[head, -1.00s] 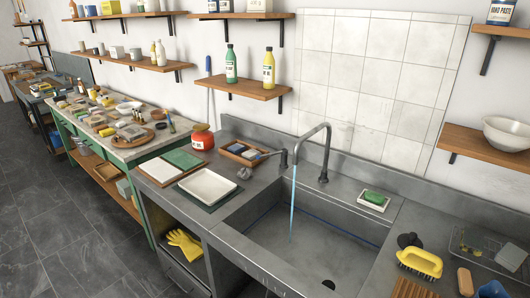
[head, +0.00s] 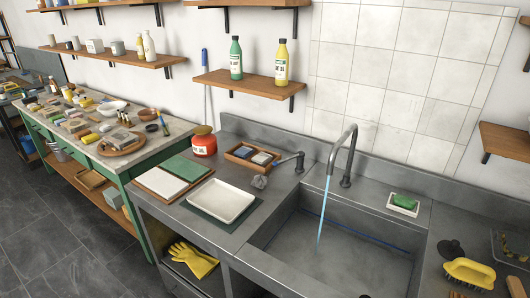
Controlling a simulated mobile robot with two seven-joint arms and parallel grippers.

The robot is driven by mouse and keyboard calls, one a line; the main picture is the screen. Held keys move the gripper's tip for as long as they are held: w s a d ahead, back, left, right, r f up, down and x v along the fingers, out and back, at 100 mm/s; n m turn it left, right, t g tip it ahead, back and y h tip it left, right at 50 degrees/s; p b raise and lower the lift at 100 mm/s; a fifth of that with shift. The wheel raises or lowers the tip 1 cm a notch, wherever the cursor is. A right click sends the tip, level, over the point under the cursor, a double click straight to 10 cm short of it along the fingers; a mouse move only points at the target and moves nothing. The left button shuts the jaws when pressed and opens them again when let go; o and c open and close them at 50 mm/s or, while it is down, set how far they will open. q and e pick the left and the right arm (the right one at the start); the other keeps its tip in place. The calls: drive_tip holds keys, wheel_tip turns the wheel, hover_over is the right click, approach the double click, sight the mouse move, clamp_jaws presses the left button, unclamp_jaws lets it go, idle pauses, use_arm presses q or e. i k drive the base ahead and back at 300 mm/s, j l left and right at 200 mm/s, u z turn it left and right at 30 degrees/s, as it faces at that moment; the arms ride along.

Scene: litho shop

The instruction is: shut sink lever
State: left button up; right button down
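The sink lever (head: 287,160) is a dark grey handle on a short post at the back left of the sink, left of the faucet. It points to the left and a little toward me. The curved grey faucet (head: 348,158) stands behind the basin. A blue stream of water (head: 323,216) runs from its spout into the metal sink basin (head: 352,262). Neither of my grippers shows in the head view.
Left of the sink are a white tray (head: 220,201), a wooden box (head: 252,155) near the lever, and a red jar (head: 204,146). A green soap (head: 404,202) and a yellow brush (head: 469,273) are at right. A shelf (head: 246,83) hangs above.

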sight(300, 154)
drive_tip(key=i+j, duration=0.2)
drive_tip(key=j, duration=0.15)
drive_tip(key=i+j, duration=0.2)
drive_tip(key=j, duration=0.15)
drive_tip(key=i+j+z, duration=0.1)
drive_tip(key=i+j, duration=0.25)
drive_tip(key=j, duration=0.3)
drive_tip(key=i+j, duration=0.2)
drive_tip(key=j, duration=0.2)
drive_tip(key=i+j+z, duration=0.1)
drive_tip(key=j, duration=0.25)
drive_tip(key=i, duration=0.1)
